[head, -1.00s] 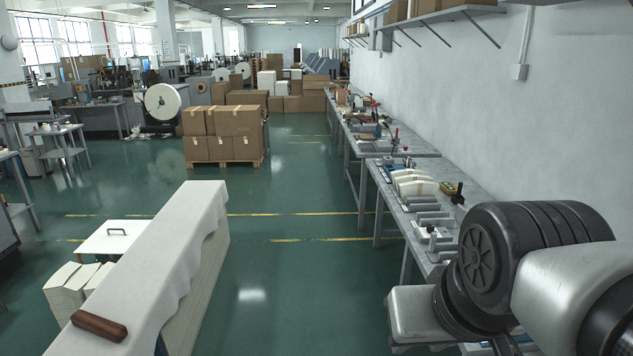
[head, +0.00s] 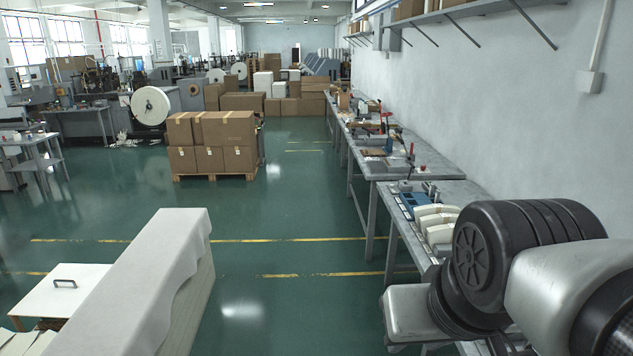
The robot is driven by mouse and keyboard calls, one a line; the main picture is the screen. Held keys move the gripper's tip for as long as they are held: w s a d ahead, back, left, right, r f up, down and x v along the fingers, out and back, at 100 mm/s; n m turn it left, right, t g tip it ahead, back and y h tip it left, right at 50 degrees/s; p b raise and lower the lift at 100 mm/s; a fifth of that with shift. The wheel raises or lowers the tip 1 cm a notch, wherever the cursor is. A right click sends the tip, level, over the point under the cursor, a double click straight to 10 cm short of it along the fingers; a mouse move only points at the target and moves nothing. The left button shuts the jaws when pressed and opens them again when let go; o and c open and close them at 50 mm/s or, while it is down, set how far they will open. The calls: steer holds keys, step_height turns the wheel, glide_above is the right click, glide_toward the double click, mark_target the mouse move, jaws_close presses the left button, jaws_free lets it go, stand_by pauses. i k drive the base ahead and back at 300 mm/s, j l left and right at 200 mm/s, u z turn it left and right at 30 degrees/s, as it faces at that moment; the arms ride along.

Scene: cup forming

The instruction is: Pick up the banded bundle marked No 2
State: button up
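No label reading No 2 can be made out in the head view. Several white, curved paper stacks (head: 434,216) stand side by side on the near right-hand bench, partly hidden behind my arm; bands on them cannot be told. More pale paper stacks (head: 18,341) show at the lower left, cut off by the picture's edge. My arm fills the lower right, with its dark ribbed joint and grey links. My gripper is not in view.
Steel benches (head: 449,190) run along the right wall. A white cloth (head: 160,258) drapes a long block at lower left, beside a white handled board (head: 66,283). A pallet of cartons (head: 212,148) stands ahead. The green floor (head: 300,215) between is clear.

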mark_target(442, 235)
steer(key=i+z, duration=0.25)
steer(key=i, duration=0.2)
steer(key=i+j+z, duration=0.3)
steer(key=i, duration=0.15)
steer(key=i+j+z, duration=0.25)
steer(key=i, duration=0.15)
steer(key=i+j+z, duration=0.2)
steer(key=z, duration=0.2)
steer(key=i+j+z, duration=0.3)
steer(key=z, duration=0.15)
steer(key=i+j+z, duration=0.2)
steer(key=j+z, duration=0.2)
steer(key=i+j+z, duration=0.1)
steer(key=j+z, duration=0.3)
steer(key=i+j+z, duration=0.1)
steer(key=j+z, duration=0.65)
steer(key=k+j+z, duration=0.1)
steer(key=j+z, duration=0.15)
steer(key=j, duration=0.25)
